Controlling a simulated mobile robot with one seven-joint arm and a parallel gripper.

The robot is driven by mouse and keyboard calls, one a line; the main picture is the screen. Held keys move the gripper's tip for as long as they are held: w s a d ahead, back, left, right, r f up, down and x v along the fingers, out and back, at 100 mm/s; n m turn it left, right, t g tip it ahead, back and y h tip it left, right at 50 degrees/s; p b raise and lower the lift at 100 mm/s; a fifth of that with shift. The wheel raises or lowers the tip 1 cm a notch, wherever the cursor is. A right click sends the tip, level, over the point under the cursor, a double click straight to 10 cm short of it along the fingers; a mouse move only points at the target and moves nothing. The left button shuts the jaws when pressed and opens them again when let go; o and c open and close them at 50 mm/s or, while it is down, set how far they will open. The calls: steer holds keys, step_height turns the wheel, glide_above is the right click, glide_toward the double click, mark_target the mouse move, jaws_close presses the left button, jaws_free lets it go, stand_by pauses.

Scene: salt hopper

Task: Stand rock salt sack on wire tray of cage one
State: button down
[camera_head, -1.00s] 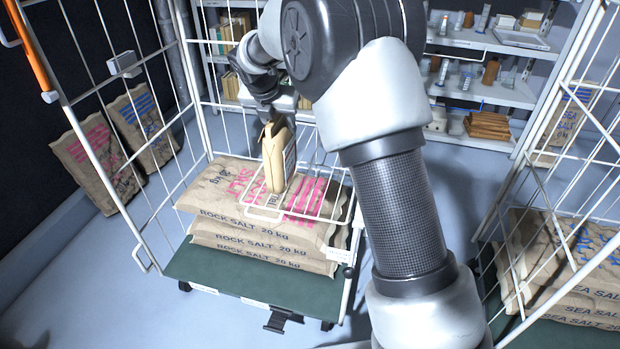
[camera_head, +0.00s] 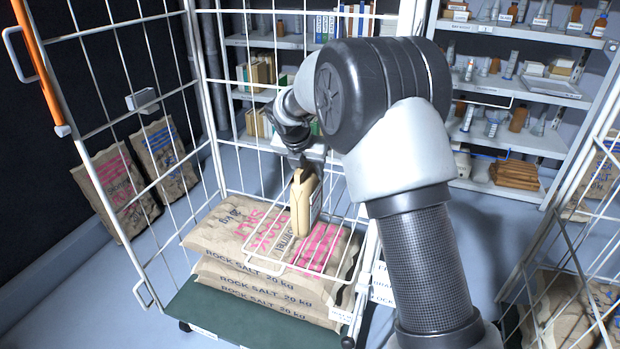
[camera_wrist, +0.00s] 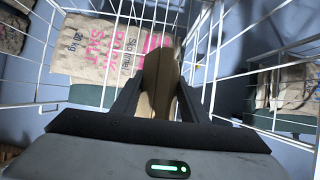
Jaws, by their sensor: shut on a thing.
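My gripper (camera_head: 307,172) is shut on a small tan sack (camera_head: 300,205) and holds it upright inside the open wire cage (camera_head: 213,110) at the left. The sack also shows between the fingers in the wrist view (camera_wrist: 158,82). It is over the white wire tray (camera_head: 316,271), which hangs above the large sacks. I cannot tell whether its base touches the wires. The sack's right side carries a dark-edged label that I cannot read.
Large rock salt sacks (camera_head: 262,270) are stacked on the cage's green base (camera_head: 215,312). Two sacks lean on the left wall. A second cage with sea salt sacks (camera_head: 560,310) stands at the right. Filled shelves (camera_head: 520,140) line the back.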

mark_target(301, 169)
step_height(301, 169, down, 7)
steer(key=shift+w+r+b, duration=0.15)
steer(key=shift+r+b, duration=0.05)
steer(key=shift+b, duration=0.15)
steer(key=c, duration=1)
jaws_free()
steer(key=shift+f, duration=0.2)
steer(key=shift+c, duration=0.2)
steer(key=v, duration=1.2)
steer(key=shift+p, duration=0.4)
steer(key=shift+d+r, duration=0.1)
